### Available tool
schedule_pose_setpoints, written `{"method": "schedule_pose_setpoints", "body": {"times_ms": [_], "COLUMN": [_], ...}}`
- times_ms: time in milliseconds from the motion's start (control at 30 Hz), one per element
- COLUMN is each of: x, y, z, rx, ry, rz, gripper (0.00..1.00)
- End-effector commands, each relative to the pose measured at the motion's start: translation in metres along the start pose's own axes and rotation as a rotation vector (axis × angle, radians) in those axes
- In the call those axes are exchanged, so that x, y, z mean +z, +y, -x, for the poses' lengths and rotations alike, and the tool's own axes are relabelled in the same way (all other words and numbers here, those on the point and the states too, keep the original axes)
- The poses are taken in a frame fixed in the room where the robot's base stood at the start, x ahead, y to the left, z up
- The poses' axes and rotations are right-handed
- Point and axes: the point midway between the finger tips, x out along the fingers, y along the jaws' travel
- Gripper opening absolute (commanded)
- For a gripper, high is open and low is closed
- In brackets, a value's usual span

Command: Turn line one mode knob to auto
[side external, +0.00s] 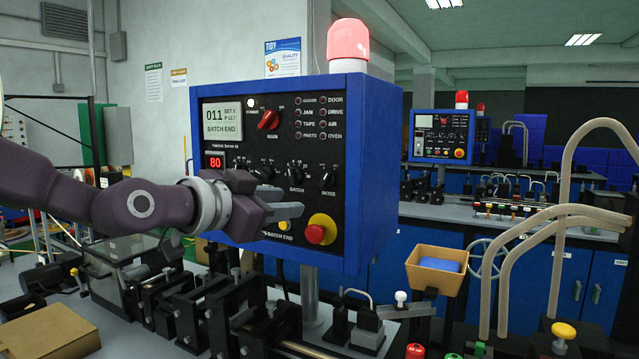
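The near blue control box (372,170) has a black front panel with a small black knob labelled MODE (328,179) at its right. The knob's pointer setting is too small to read. My gripper (284,203) is in front of the panel, left of and a little below the MODE knob, apart from it. Its two grey fingers are spread with a gap between them and hold nothing. The gripper and wrist hide the panel's lower left part.
A BATCH knob (296,173) is left of MODE; a red main switch (268,120) is above. A red button on a yellow base (318,231) sits below, and a lit red beacon (348,42) on top. A similar second panel (438,136) stands farther back.

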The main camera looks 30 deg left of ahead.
Motion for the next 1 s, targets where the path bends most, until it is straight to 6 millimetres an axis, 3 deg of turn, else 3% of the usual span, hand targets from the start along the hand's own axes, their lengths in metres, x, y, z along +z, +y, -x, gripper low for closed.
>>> {"method": "schedule_pose_setpoints", "body": {"times_ms": [33, 100, 267, 500, 633, 867, 1000], "x": [-0.006, -0.014, -0.022, -0.027, -0.029, -0.03, -0.03], "y": [0.001, -0.003, -0.009, -0.015, -0.018, -0.018, -0.018], "z": [-0.021, -0.038, -0.059, -0.103, -0.115, -0.116, -0.116], "rx": [-0.044, -0.109, -0.162, -0.159, -0.159, -0.158, -0.158], "ry": [0.042, 0.094, 0.129, 0.128, 0.127, 0.127, 0.127], "rz": [-0.038, -0.083, -0.116, -0.114, -0.115, -0.114, -0.114], "gripper": [0.32, 0.32, 0.32, 0.32, 0.32, 0.32, 0.09]}}
